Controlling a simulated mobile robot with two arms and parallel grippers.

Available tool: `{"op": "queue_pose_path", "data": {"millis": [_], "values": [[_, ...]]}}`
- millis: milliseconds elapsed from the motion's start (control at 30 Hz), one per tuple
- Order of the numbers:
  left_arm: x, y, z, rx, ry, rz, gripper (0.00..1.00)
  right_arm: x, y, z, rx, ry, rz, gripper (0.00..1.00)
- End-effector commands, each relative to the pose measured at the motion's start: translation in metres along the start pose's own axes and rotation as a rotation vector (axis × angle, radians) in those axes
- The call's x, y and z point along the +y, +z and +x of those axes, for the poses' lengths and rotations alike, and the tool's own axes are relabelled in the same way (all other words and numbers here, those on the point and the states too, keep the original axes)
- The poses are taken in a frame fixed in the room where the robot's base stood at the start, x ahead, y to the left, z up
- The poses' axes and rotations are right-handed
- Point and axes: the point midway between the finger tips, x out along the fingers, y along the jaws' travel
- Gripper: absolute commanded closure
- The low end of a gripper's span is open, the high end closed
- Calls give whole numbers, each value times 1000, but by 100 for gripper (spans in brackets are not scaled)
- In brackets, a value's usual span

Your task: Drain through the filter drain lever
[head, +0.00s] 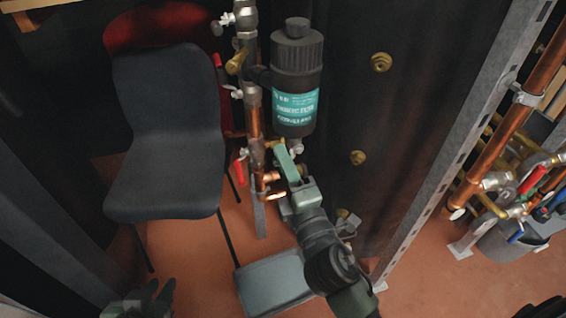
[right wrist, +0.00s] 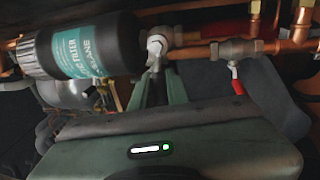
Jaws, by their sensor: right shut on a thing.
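The filter (head: 297,75) is a black cylinder with a teal label, upright beside the copper pipe in the head view. It lies sideways at upper left in the right wrist view (right wrist: 85,48). The drain valve with the filter drain lever (right wrist: 155,50) is at the filter's lower end, small and silvery. My right gripper (head: 285,163) is just below the filter, its fingers shut on the lever, which they partly hide. In the right wrist view its fingers (right wrist: 152,88) reach up to the valve. My left gripper (head: 142,302) is low at the bottom left, away from the pipes; its opening is unclear.
A dark chair (head: 168,130) stands left of the pipes. A red-handled valve (head: 241,165) sits close left of my right gripper. A grey box-like object (head: 272,283) lies on the floor below. A metal upright (head: 455,150) and a grey bucket (head: 510,238) are at right.

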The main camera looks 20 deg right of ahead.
Motion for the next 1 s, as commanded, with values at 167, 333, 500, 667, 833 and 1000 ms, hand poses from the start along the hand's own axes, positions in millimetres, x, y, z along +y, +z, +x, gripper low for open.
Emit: {"op": "queue_pose_path", "data": {"millis": [167,333,500,667,833,1000], "values": [[0,-4,1,19,1,0,76,2,1,0,-8,3,30,100],[1,-5,1,22,1,0,76,2,1,1,-9,3,37,100],[0,-5,1,22,1,0,76,2,1,1,-9,3,37,100],[0,-5,1,21,1,0,76,2,1,1,-9,4,36,63],[0,-5,1,21,1,0,76,4,1,1,-8,6,34,63],[0,-5,1,21,1,0,76,5,1,1,-7,9,33,63]]}}
